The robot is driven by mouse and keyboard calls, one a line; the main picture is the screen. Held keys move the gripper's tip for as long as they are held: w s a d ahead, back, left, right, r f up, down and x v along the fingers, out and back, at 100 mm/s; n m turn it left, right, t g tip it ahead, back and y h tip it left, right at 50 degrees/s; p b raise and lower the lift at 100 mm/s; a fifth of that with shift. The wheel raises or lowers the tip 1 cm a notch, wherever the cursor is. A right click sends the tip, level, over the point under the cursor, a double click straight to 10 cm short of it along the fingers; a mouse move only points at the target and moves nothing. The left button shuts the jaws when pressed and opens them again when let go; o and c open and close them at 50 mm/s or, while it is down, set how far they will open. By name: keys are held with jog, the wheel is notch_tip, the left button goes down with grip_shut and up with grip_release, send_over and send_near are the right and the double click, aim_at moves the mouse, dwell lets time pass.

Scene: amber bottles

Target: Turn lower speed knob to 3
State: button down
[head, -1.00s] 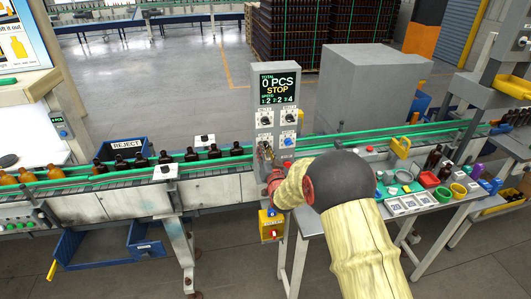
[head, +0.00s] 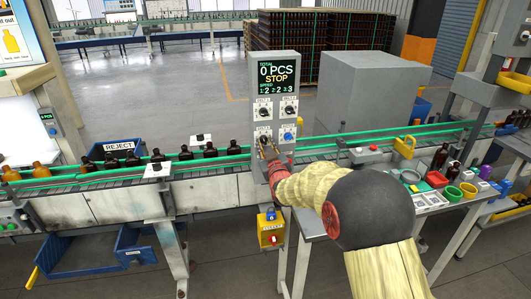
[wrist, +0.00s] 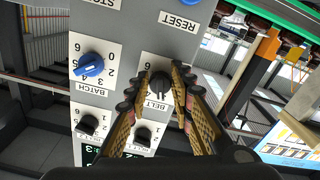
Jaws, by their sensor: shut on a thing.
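The lower speed knob (wrist: 160,86), black on a white BELT plate, sits between my fingers in the wrist view, which is upside down. My gripper (wrist: 160,78) is shut on this knob, one finger on each side.
Two black knobs (head: 264,112) (head: 288,110) sit above on the box. A blue BATCH knob (wrist: 89,64) is beside the held one. The green-railed conveyor (head: 215,160) carries dark bottles at left. A bench with coloured cups (head: 436,179) stands at right.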

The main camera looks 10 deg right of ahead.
jog(key=shift+r+n+b, duration=0.1)
jog(key=shift+n+b, duration=0.4)
jog(key=shift+n, duration=0.1)
jog(key=c, duration=1.7)
grip_release()
jog(key=shift+o, duration=0.2)
jog(key=s, duration=1.2)
